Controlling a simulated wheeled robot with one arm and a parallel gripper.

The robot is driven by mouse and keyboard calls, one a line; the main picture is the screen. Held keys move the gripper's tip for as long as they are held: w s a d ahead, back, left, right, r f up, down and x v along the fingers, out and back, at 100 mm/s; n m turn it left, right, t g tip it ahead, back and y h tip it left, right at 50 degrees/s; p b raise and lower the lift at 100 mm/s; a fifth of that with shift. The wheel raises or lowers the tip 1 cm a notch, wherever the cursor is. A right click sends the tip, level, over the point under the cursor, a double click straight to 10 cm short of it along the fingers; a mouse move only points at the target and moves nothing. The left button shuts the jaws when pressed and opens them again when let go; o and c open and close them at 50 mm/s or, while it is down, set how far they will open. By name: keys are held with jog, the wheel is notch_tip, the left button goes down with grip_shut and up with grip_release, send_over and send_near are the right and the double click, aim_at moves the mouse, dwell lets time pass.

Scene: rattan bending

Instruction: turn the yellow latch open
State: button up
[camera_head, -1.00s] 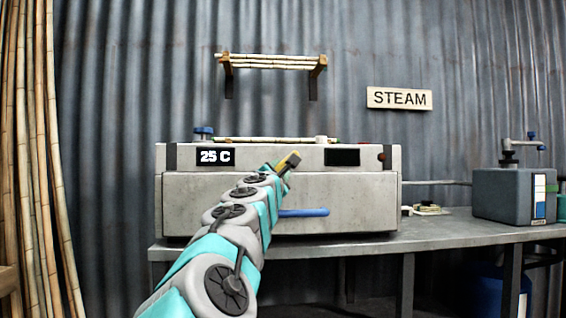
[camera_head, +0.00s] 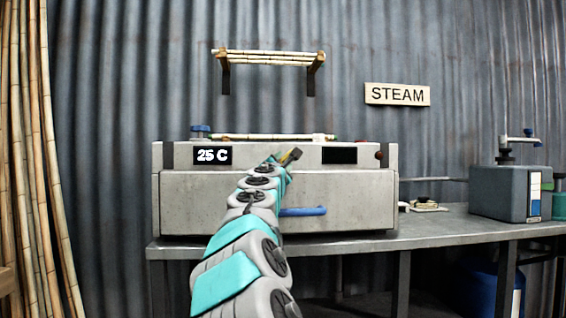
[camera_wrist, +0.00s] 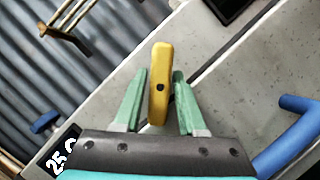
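The yellow latch (camera_wrist: 158,90) is a short bar with a dark pin, on the front of the grey steam box (camera_head: 185,200). In the head view the latch (camera_head: 290,156) shows small at the end of my arm, tilted up to the right, partly hidden. My gripper (camera_wrist: 159,73) has green fingers, one on each side of the latch. It is open, with a gap to the latch on both sides. Whether the latch reaches fully between the fingers in depth is hard to tell.
A blue handle (camera_head: 303,211) sits on the box front, low and right of the gripper (camera_wrist: 290,135). A blue knob (camera_head: 200,131) and bamboo poles (camera_head: 265,137) are on top. The metal bench (camera_head: 430,230) holds a grey-blue tank (camera_head: 508,193) at right.

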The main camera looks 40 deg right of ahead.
jog(key=shift+c, duration=0.3)
grip_shut()
jog(key=shift+r+m+g+p, duration=0.15)
jog(key=shift+m+g+p, duration=0.35)
jog(key=shift+m+p, duration=0.55)
jog(key=m+p, duration=0.1)
jog(key=m, duration=0.2)
jog(key=shift+w+a+g, duration=0.1)
jog(key=shift+g, duration=0.3)
jog(key=shift+f+m+g+y+p, duration=0.15)
jog(key=shift+m+g+y+p, duration=0.3)
jog(key=shift+m, duration=0.5)
jog(key=shift+f+m+g+y+p, duration=0.15)
jog(key=shift+m+g+p, duration=0.1)
jog(key=shift+m+p, duration=0.5)
jog(key=shift+m, duration=0.35)
